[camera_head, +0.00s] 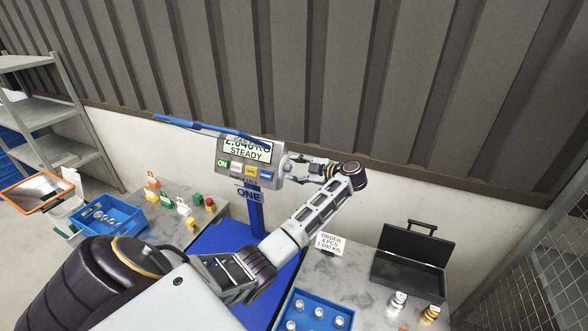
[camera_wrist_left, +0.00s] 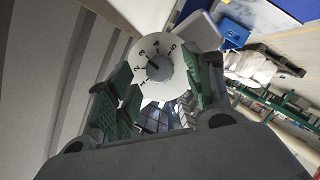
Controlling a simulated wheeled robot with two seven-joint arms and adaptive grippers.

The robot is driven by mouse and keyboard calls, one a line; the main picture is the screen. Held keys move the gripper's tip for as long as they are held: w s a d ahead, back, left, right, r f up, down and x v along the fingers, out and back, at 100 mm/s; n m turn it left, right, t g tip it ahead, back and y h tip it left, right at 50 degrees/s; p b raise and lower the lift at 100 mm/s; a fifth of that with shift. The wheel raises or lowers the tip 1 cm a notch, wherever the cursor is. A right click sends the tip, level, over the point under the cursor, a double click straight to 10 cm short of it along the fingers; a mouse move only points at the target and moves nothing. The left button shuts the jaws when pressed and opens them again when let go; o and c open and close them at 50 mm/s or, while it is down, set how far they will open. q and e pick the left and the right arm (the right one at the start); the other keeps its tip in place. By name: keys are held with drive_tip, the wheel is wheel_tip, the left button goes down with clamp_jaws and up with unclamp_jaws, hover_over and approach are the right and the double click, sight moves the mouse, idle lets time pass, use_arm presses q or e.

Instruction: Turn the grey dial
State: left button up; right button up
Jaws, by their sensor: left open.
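The grey dial (camera_wrist_left: 159,69) shows in the left wrist view as a round grey knob on a white disc with black numerals. It is on the side of the scale's display box (camera_head: 247,159), which reads STEADY in the head view. My left gripper (camera_head: 297,166) is at the right side of this box. In the left wrist view my left gripper (camera_wrist_left: 163,92) is open, with one green-padded finger on each side of the dial. I cannot tell whether the fingers touch the knob. My right gripper is not in view.
A blue bar (camera_head: 205,127) lies across the display's top. The blue post (camera_head: 256,214) stands below it. A blue bin (camera_head: 110,216) is on the left bench. A black open case (camera_head: 408,262), an order card (camera_head: 329,242) and metal weights (camera_head: 397,300) are on the right bench. The corrugated wall (camera_head: 330,75) is close behind.

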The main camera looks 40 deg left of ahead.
use_arm(q)
drive_tip(key=shift+a+f, duration=0.15)
drive_tip(key=shift+a, duration=0.35)
drive_tip(key=c, duration=1)
drive_tip(key=shift+s, duration=0.1)
